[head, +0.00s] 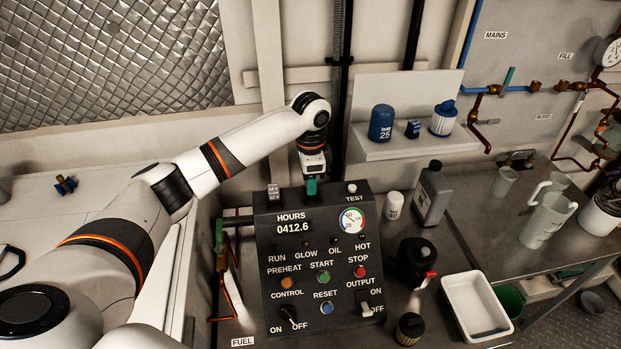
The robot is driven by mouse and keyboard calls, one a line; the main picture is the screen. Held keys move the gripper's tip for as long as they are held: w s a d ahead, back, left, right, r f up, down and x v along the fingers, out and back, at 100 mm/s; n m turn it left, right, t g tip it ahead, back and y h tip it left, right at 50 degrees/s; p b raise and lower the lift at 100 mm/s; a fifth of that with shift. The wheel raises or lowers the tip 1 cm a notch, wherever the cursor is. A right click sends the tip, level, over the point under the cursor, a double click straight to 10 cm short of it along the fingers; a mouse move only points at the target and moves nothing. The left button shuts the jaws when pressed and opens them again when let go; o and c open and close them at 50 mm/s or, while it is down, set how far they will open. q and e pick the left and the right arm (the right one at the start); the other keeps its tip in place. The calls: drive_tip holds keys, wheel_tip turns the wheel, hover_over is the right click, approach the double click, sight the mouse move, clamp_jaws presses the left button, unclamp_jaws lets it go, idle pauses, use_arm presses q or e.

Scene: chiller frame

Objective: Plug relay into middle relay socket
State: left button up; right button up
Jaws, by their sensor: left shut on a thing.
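My left gripper (312,176) reaches down from above to the top edge of the black control panel (310,262), near its middle. It is shut on a small teal piece, which I take to be the relay (312,187). The relay's lower end meets the panel's top edge in the picture; whether it is in a socket or above one I cannot tell. A grey block-shaped part with marked faces (273,191) stands at the panel's top left. The middle relay socket is hidden by the gripper, relay and panel. My right gripper is out of view.
Behind stands a shelf (425,148) with a blue filter can (381,123) and other parts. Right of the panel are a grey bottle (432,193), a black filter housing (417,260) and a white tray (475,306). A copper pipe with a green valve (219,236) stands left.

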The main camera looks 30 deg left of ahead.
use_arm(q)
drive_tip(key=shift+f, duration=0.15)
drive_tip(key=o, duration=1)
drive_tip(key=shift+o, duration=0.2)
drive_tip(key=shift+r, duration=0.45)
wheel_tip(320, 180, up, 11)
drive_tip(key=b, duration=0.3)
